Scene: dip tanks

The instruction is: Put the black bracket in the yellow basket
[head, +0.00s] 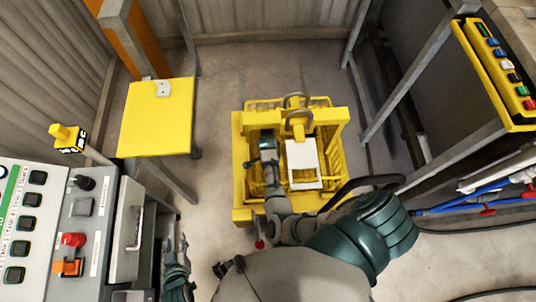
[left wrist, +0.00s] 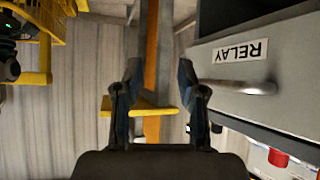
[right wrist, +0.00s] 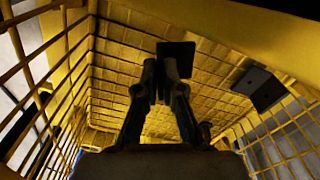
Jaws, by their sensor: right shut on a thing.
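The yellow basket (head: 240,185) stands on the floor in the middle of the head view. My right arm reaches down into it. In the right wrist view my right gripper (right wrist: 165,80) is inside the basket, its mesh walls on both sides. It is shut on the black bracket (right wrist: 177,50), a dark square plate showing beyond the fingertips. My left gripper (head: 176,250) hangs beside the control cabinet. The left wrist view shows its fingers (left wrist: 160,85) apart with nothing between them.
A pale plate (head: 302,163) is at the basket's right part; a dark plate (right wrist: 260,88) shows by the wall. A light bracket (head: 163,88) lies on the yellow stand (head: 150,125). A cabinet with buttons (head: 80,225) is left; a button box (head: 502,75) and blue hoses are right.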

